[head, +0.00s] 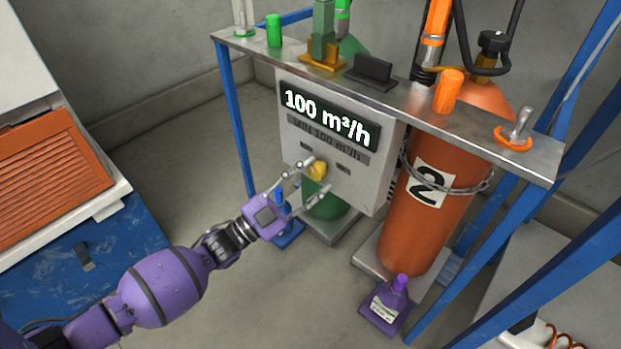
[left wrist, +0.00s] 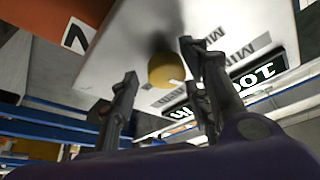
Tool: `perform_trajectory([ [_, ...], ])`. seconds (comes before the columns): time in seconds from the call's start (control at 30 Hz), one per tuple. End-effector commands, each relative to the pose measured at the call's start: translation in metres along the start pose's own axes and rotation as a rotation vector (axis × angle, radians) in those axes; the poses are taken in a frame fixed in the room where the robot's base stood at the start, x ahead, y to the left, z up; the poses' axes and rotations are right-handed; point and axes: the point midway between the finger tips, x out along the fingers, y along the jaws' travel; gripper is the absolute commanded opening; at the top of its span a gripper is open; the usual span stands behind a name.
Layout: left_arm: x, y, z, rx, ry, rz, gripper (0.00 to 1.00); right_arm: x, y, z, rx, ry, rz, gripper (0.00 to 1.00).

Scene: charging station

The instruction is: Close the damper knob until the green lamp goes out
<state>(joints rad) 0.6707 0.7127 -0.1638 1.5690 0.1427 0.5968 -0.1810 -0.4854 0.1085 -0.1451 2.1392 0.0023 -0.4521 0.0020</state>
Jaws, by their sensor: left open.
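The yellow damper knob (head: 317,169) sits on the front of a pale grey box (head: 374,190). The box's display (head: 328,117) reads 100 m³/h, above a label that appears to read MIN 100 m³/h. My left gripper (head: 319,177) is open at the knob, with a finger on either side. In the left wrist view the knob (left wrist: 166,71) shows between the spread fingers (left wrist: 160,62); I cannot tell whether they touch it. I cannot make out a lit green lamp; a green cylinder (head: 274,30) stands on the metal shelf. My right gripper is not in view.
A metal shelf (head: 530,160) on blue posts runs above the box. An orange cylinder (head: 430,225) marked 2 stands at its right, chained. A green cylinder (head: 325,205) is behind the box.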

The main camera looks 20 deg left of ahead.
Motion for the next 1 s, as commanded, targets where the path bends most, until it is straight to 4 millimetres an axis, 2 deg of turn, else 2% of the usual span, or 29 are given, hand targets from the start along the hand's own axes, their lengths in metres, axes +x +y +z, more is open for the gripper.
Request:
perform_trajectory([
  [0.17, -0.01, -0.001, 0.001, 0.001, -0.003, 0.0, 0.44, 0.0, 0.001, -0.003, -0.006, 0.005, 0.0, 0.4],
  [0.27, -0.026, 0.0, 0.002, 0.0, -0.005, 0.001, 0.44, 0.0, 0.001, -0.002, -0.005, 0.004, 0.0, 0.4],
  [0.5, -0.078, 0.001, 0.001, 0.0, -0.004, 0.002, 0.44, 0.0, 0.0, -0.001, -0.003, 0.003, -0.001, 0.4],
  [0.7, -0.109, 0.001, 0.0, 0.0, -0.002, 0.001, 0.44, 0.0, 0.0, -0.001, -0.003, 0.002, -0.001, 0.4],
  [0.83, -0.118, 0.001, 0.0, 0.0, 0.0, 0.001, 0.44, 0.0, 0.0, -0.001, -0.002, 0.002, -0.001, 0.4],
  [1.0, -0.12, 0.001, -0.001, 0.0, 0.001, 0.001, 0.44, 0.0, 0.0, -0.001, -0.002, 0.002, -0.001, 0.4],
])
